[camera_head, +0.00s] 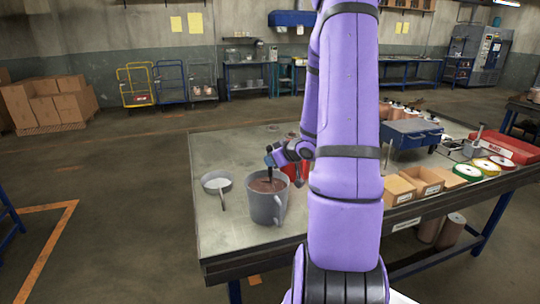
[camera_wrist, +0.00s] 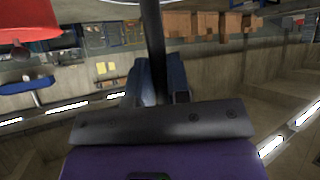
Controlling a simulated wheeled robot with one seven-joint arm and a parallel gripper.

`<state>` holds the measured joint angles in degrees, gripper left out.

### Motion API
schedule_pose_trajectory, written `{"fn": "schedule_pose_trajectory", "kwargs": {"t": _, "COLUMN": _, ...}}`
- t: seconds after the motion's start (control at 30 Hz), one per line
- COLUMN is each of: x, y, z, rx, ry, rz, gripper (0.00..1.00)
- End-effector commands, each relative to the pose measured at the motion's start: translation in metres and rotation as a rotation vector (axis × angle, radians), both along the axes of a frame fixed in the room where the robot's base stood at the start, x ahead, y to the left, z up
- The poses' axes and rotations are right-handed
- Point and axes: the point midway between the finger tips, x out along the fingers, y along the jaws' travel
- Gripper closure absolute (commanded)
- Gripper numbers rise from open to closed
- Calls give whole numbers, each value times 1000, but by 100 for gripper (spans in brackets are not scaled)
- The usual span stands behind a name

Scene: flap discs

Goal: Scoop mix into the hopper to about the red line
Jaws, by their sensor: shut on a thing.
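A grey bucket (camera_head: 266,211) with a side handle stands near the table's front left, with brown mix (camera_head: 266,186) inside. My gripper (camera_head: 271,158) is above the bucket. In the wrist view my gripper (camera_wrist: 158,82) is shut on a dark upright handle (camera_wrist: 153,35). Below the gripper the handle runs down toward the mix; its lower end is hidden, so I cannot tell whether it carries mix. A red thing (camera_head: 302,172) behind the bucket is mostly covered by my arm. I cannot make out the hopper or its red line.
A shallow pale pan (camera_head: 216,183) with a handle lies left of the bucket on the grey table (camera_head: 225,240). Right of my arm are open cardboard boxes (camera_head: 422,180), coloured discs (camera_head: 484,166), a red bin (camera_head: 507,147) and a blue case (camera_head: 411,132). The table's left end is mostly clear.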

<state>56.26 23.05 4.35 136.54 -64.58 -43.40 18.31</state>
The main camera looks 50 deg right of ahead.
Motion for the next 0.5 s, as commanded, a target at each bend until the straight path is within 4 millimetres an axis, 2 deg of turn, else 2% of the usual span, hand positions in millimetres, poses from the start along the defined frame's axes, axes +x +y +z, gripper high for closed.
{"fn": "schedule_pose_trajectory", "kwargs": {"t": 0.5, "x": -7, "y": -40, "z": -21, "rx": 243, "ry": -47, "rz": 0, "gripper": 100}}
